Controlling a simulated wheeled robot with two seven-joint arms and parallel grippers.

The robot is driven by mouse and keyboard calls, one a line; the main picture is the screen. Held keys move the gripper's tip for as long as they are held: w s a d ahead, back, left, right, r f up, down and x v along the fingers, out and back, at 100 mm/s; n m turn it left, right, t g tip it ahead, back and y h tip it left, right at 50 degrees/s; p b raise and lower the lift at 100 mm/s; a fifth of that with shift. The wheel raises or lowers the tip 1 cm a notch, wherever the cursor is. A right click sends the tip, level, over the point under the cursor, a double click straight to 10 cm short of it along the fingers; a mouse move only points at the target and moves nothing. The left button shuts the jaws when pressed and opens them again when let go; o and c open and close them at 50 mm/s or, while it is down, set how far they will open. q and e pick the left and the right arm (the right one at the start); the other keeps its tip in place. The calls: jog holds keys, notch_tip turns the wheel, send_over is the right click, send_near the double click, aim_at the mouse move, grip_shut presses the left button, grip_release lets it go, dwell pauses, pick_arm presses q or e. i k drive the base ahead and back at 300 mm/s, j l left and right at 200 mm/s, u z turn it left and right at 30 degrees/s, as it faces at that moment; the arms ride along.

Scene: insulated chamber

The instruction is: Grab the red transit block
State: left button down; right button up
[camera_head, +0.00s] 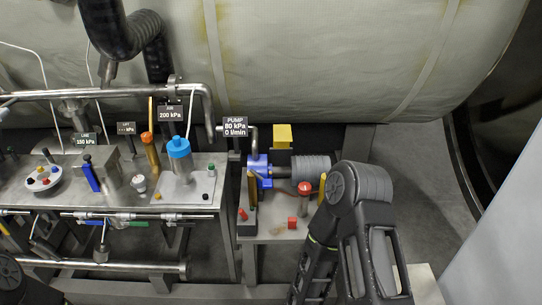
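A small red block (292,223) sits on the low grey stand (262,232), in front of the pump. It looks like the red transit block. My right arm reaches in from the bottom right, with its bend just right of the block. The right gripper is not visible. Only a dark part of my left arm shows in the bottom left corner, and its gripper is not visible.
The blue and grey pump (259,170) stands behind the block. A red knob (304,188) and a red-topped switch box (244,221) are close by. A steel bench (118,203) with valves and pipes fills the left. Grey floor (418,170) is clear on the right.

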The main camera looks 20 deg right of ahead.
aim_at(292, 221)
jog(key=i+l, duration=0.1)
jog(key=i, duration=0.4)
jog(key=i+l, duration=0.1)
jog(key=i, duration=0.4)
jog(key=z, duration=2.5)
